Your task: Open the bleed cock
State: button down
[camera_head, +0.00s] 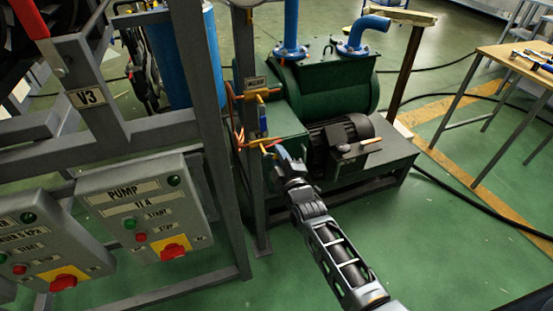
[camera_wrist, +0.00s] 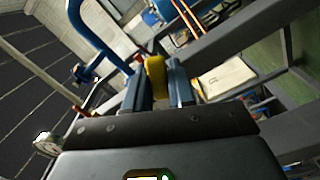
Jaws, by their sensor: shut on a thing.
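My gripper (camera_head: 275,152) is at the end of my outstretched arm, beside the grey upright post and in front of the green pump. In the wrist view, my gripper's two fingers (camera_wrist: 154,88) are closed on a yellow handle (camera_wrist: 155,70), which I take to be that of the bleed cock. In the head view, a small yellow and red piece (camera_head: 268,147) shows at the fingertips. The cock's body is mostly hidden, and I cannot tell the handle's exact angle.
A small tag (camera_head: 255,82) and a blue-handled fitting (camera_head: 262,118) are on the pipework above my gripper. The green pump (camera_head: 325,85) and dark motor (camera_head: 340,138) stand close by. Pump control boxes (camera_head: 145,210) are at the left. Open green floor (camera_head: 450,240) lies at the right.

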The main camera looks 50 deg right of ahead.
jog(key=shift+s+r+n, duration=0.1)
jog(key=shift+r+n, duration=0.1)
jog(key=shift+n, duration=0.5)
jog(key=c, duration=1)
grip_release()
jog(key=shift+d, duration=0.1)
jog(key=shift+c, duration=0.2)
jog(key=v, duration=0.7)
jog(key=shift+s+a, duration=0.25)
jog(key=shift+s, duration=0.05)
jog(key=shift+a, duration=0.1)
